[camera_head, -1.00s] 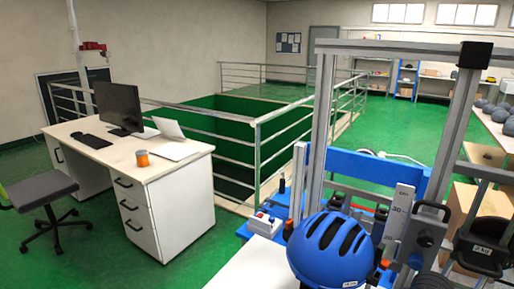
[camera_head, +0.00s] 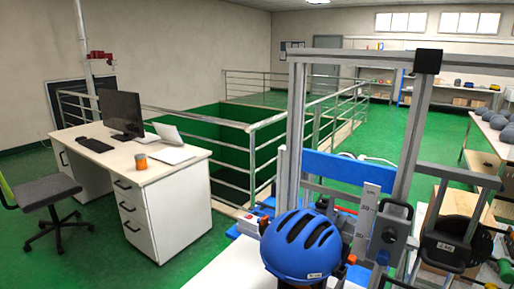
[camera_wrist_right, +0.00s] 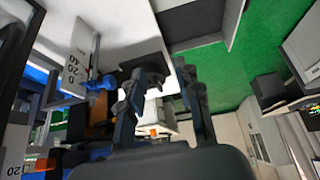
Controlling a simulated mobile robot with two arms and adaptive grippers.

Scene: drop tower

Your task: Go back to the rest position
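My right gripper (camera_wrist_right: 163,80) shows in the right wrist view with its two dark fingers apart and nothing visible between them. My left gripper is in neither view. In the head view, a blue helmet (camera_head: 302,245) sits at the front of the drop tower, whose grey metal frame (camera_head: 296,110) rises at the right of centre. A white scale plate (camera_head: 366,215) and a blue panel (camera_head: 335,167) show behind and beside the helmet. The underside of the helmet is hidden.
Railings (camera_head: 252,160) surround a floor opening.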

